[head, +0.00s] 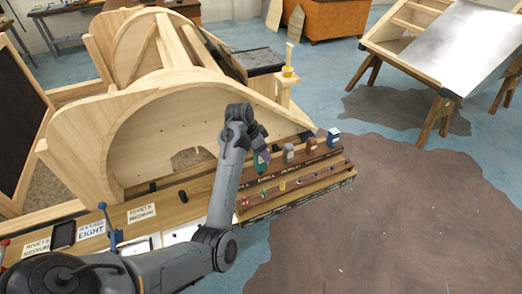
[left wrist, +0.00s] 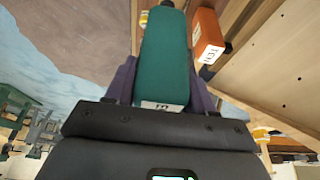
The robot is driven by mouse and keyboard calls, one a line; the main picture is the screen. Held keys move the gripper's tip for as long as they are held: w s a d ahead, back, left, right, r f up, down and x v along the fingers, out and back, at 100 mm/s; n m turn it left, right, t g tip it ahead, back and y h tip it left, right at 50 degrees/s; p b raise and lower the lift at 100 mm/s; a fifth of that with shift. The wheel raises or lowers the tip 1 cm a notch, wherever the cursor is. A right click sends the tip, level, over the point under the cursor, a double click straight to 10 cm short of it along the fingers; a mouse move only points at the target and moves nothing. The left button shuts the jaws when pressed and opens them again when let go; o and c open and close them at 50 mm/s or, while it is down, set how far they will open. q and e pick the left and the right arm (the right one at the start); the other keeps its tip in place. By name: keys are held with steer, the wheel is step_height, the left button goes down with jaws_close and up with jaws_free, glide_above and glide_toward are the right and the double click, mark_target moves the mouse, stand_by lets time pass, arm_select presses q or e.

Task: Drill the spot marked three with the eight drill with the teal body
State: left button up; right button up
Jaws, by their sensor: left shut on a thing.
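The teal-bodied drill (left wrist: 166,58) fills the middle of the left wrist view, with a white label partly visible at its near end. My left gripper (left wrist: 163,90) is shut on it, one purple finger on each side. In the head view my left gripper (head: 263,157) is at the left end of the wooden drill rack (head: 320,172), and the teal drill (head: 261,167) shows there, small and partly covered. I cannot tell whether it still touches the rack. I cannot make out a spot marked three. My right gripper is not in view.
Other drills, grey (head: 288,153), brown (head: 311,149) and blue (head: 333,137), stand along the rack. An orange drill labelled TEN (left wrist: 208,35) is close beside the teal one. The curved wooden bodyframe (head: 150,130) stands behind my arm. Label cards (head: 141,213) lie on the bench at left.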

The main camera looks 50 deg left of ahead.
arm_select(q)
steer(key=shift+r+p, duration=1.6)
steer(key=shift+r, duration=0.15)
steer(key=shift+w+m, duration=0.1)
steer(key=shift+m, duration=0.3)
